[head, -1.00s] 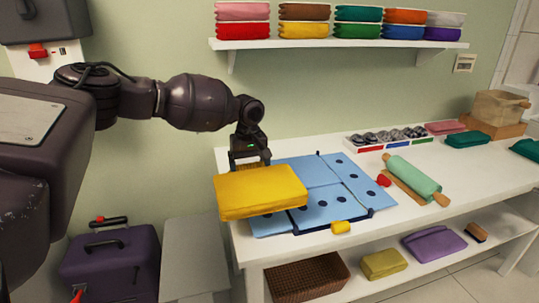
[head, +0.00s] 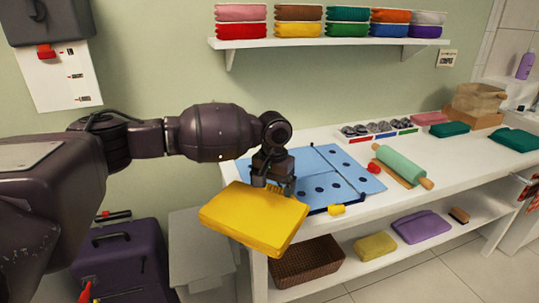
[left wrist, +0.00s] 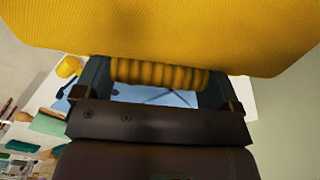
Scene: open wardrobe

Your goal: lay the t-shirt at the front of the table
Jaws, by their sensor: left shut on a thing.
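The t-shirt (head: 250,220) is a thick, neatly folded yellow bundle in the head view. My left gripper (head: 272,186) is shut on its back edge. The bundle hangs tilted, partly past the front left corner of the white table (head: 440,180), and covers part of that corner. In the left wrist view the yellow cloth (left wrist: 160,25) fills the top, and a bunched ribbed part of it lies between the fingers (left wrist: 158,75). My right gripper is out of view.
A blue folding board (head: 325,170) lies on the table's left part, with a small yellow object (head: 336,210) at its front. A green rolling pin (head: 400,165) lies right of it. A basket (head: 305,262) is on the lower shelf. A purple case (head: 122,262) stands at left.

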